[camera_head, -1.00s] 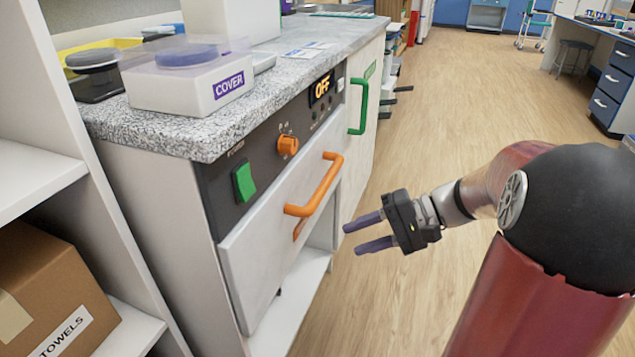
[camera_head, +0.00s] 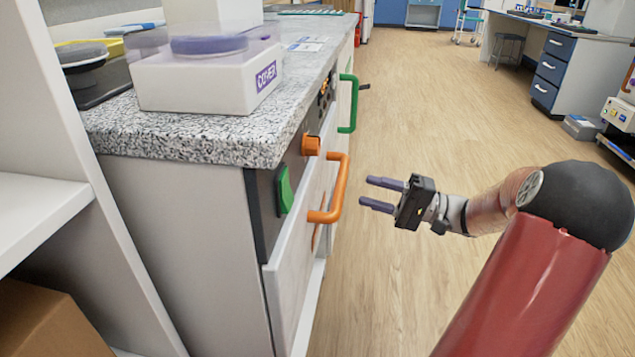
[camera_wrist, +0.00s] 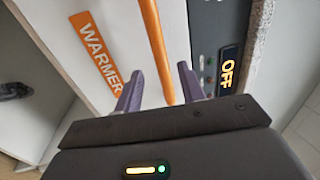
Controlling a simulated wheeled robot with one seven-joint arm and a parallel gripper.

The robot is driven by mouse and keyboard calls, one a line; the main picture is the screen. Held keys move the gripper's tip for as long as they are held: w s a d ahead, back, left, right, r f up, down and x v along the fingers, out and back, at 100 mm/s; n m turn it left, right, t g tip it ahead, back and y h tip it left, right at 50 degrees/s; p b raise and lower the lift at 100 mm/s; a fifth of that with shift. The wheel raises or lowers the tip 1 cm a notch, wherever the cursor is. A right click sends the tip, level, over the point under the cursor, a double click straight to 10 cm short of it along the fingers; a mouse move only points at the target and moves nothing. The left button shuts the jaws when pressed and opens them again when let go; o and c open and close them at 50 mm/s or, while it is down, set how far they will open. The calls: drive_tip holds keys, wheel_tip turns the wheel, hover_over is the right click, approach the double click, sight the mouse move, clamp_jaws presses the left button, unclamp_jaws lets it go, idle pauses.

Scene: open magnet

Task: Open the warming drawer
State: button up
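The warming drawer (camera_head: 292,275) has a pale front with an orange bar handle (camera_head: 339,190) and looks shut. In the wrist view, an orange WARMER label (camera_wrist: 95,52) is on the drawer front, and the handle (camera_wrist: 157,50) runs up the picture, its lower end appearing between my fingers. My gripper (camera_head: 380,194) is open and empty. In the head view it is to the right of the handle with a gap, fingers pointing left toward it. The wrist view does not show clearly how far the fingertips are from the handle.
Above the drawer are an orange knob (camera_head: 311,145), a green switch (camera_head: 284,190) and an OFF display (camera_wrist: 227,72). A green handle (camera_head: 350,103) is farther along the cabinet. A COVER box (camera_head: 190,85) stands on the counter.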

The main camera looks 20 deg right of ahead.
sight(340, 183)
drive_tip(key=x, duration=0.7)
drive_tip(key=shift+w+a+r, duration=0.1)
drive_tip(key=shift+w+a, duration=0.1)
drive_tip(key=shift+a, duration=0.05)
drive_tip(key=shift+c, duration=0.3)
clamp_jaws()
